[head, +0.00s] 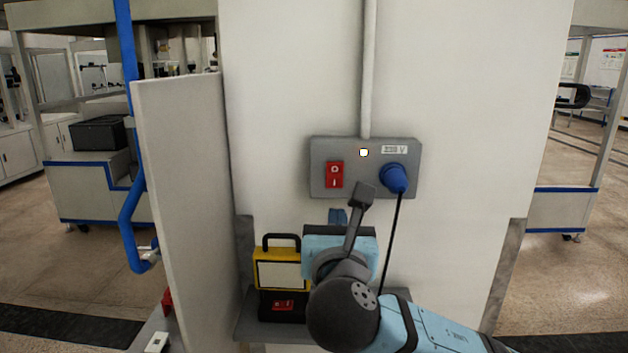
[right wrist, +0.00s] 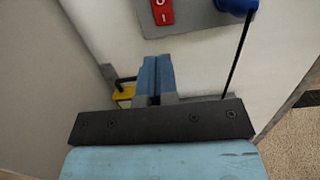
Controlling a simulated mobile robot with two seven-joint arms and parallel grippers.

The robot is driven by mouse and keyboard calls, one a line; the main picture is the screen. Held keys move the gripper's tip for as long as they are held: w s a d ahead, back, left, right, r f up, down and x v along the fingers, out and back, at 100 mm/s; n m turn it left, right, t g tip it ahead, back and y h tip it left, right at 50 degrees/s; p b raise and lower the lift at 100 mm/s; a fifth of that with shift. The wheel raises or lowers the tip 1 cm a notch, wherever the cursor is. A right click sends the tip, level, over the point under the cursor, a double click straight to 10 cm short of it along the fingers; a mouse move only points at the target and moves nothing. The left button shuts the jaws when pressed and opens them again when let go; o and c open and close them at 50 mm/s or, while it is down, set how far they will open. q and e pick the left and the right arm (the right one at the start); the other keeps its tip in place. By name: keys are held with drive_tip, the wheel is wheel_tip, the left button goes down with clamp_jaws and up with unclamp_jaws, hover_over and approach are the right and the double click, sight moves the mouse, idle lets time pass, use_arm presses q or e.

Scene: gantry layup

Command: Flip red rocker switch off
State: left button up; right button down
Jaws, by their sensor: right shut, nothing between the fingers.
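The red rocker switch (head: 335,175) sits on the left part of a grey wall box (head: 320,188), with an O mark above an I mark. It also shows at the top of the right wrist view (right wrist: 162,12), cut by the frame edge. A small white light (head: 364,153) on the box is bright. My right gripper (head: 338,216) is shut and empty, below the box and just under the switch. Its blue fingers (right wrist: 156,75) are together in the right wrist view and appear apart from the switch. My left gripper is not in view.
A blue plug (head: 394,178) sits in the box's right side, its black cable (head: 391,245) hanging down beside my right arm. A yellow and black case (head: 279,270) stands on a shelf at lower left. A pale panel (head: 185,200) projects at left.

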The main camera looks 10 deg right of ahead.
drive_tip(key=shift+s+r, duration=0.1)
drive_tip(key=shift+r, duration=0.25)
drive_tip(key=p, duration=0.2)
approach(335, 169)
drive_tip(key=x, duration=0.7)
drive_tip(key=shift+w+d, duration=0.1)
drive_tip(key=shift+w, duration=0.2)
